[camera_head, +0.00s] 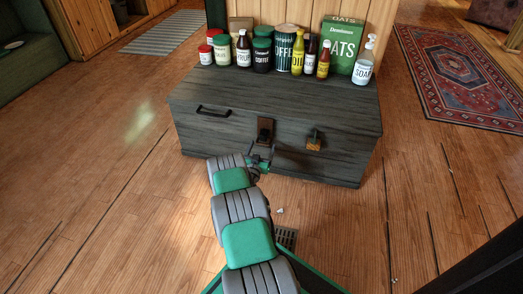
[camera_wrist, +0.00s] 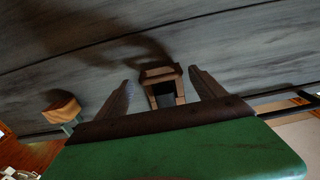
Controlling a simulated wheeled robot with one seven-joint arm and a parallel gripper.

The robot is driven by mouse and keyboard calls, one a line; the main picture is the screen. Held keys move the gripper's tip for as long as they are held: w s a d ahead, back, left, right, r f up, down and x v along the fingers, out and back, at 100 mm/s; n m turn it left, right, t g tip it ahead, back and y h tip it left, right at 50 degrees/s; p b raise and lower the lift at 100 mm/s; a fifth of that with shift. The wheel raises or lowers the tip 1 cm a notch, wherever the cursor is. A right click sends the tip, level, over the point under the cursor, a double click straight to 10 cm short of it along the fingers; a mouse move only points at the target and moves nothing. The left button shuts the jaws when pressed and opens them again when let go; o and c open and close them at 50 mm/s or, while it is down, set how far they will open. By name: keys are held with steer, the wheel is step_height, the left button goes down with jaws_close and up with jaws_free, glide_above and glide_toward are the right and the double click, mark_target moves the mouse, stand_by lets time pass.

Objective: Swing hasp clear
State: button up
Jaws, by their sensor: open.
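The hasp (camera_head: 265,126) is a dark brown plate on the front of a dark grey wooden chest (camera_head: 220,134), below the lid edge. My gripper (camera_head: 261,160) is in front of the chest, just below the hasp. In the wrist view the hasp (camera_wrist: 161,73) shows as a brown frame with a dark opening. It lies between the two spread fingers of my gripper (camera_wrist: 161,92), with gaps on both sides. I cannot tell how deep it reaches between them. A small orange-brown fitting (camera_head: 314,140), perhaps a padlock, is on the chest front, right of the hasp.
Several jars, bottles and cans stand on the lid, with a green oats box (camera_head: 342,48) and a soap bottle (camera_head: 363,66). A dark handle (camera_head: 214,111) is on the chest front at left. A red rug (camera_head: 460,80) lies at right. Wooden floor is open at left.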

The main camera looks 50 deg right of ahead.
jaws_close()
stand_by(0.8)
